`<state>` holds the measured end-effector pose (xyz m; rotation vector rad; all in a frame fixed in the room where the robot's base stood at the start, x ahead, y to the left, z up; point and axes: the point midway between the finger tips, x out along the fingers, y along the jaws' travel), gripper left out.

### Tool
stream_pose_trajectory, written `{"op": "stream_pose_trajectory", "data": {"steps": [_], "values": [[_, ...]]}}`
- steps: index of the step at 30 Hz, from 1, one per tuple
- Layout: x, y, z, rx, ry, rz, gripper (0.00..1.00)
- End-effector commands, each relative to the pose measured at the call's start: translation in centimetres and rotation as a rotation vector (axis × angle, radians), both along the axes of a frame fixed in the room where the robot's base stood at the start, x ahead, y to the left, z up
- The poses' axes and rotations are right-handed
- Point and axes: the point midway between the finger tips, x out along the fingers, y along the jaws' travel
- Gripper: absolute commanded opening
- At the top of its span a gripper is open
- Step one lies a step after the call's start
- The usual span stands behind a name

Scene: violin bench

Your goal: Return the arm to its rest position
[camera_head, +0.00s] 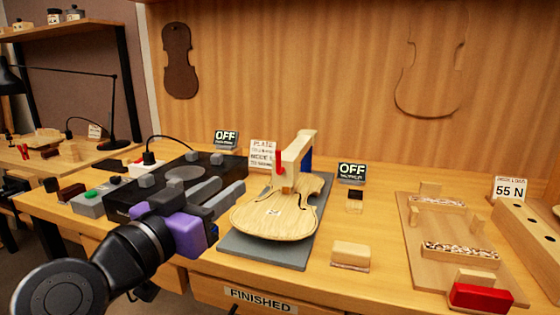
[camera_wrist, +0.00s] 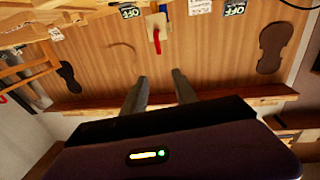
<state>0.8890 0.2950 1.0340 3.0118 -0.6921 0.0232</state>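My arm reaches in from the lower left in the head view. My gripper (camera_head: 231,184) has a purple body and two grey fingers pointing up and to the right, in front of a black machine. In the wrist view, which is upside down, my gripper (camera_wrist: 158,75) shows two separated fingers with nothing between them. It is open and empty. A violin plate (camera_head: 275,219) lies on a dark grey board (camera_head: 262,251), right of my gripper. A wooden clamp-like piece with a red part (camera_head: 298,155) stands at the plate's upper end.
The black machine (camera_head: 186,172) with a green button is behind my gripper. Small wooden blocks (camera_head: 350,254), a fixture board (camera_head: 415,255) with a red block (camera_head: 481,297), and an "OFF" sign (camera_head: 351,173) stand to the right. A lamp (camera_head: 113,100) is at the left.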

Motion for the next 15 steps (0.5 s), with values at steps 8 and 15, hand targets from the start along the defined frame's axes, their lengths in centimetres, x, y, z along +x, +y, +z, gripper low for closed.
{"op": "stream_pose_trajectory", "data": {"steps": [8,15], "values": [[0.7,3.2,2.3,-0.050,-0.052,0.170,0.34],[0.4,5.9,0.7,-0.133,-0.104,0.370,0.34]]}}
